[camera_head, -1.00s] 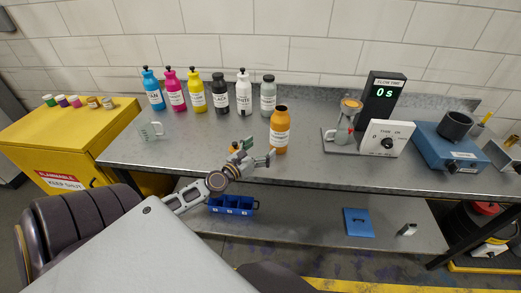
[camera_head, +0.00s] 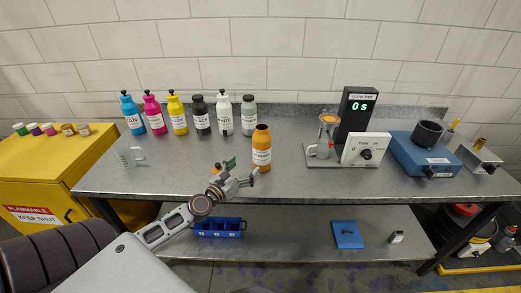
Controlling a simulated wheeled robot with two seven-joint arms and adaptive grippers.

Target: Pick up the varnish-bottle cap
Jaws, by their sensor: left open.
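An orange bottle (camera_head: 262,150) with an open, uncapped top stands near the front edge of the bench; its label is too small to read. A small orange piece (camera_head: 217,167), which looks like the cap, shows just behind and left of my left gripper, partly hidden by it. My left gripper (camera_head: 243,168) is open, with its fingers at the bench's front edge, left of and in front of the orange bottle. I see nothing between the fingers. My right gripper is out of view.
A row of capped bottles (camera_head: 201,115) stands at the back of the metal bench (camera_head: 185,160). A clear beaker (camera_head: 130,155) is at left. A flow-time stand (camera_head: 355,115) and a blue device (camera_head: 424,155) are at right. A blue bin (camera_head: 218,228) sits on the lower shelf.

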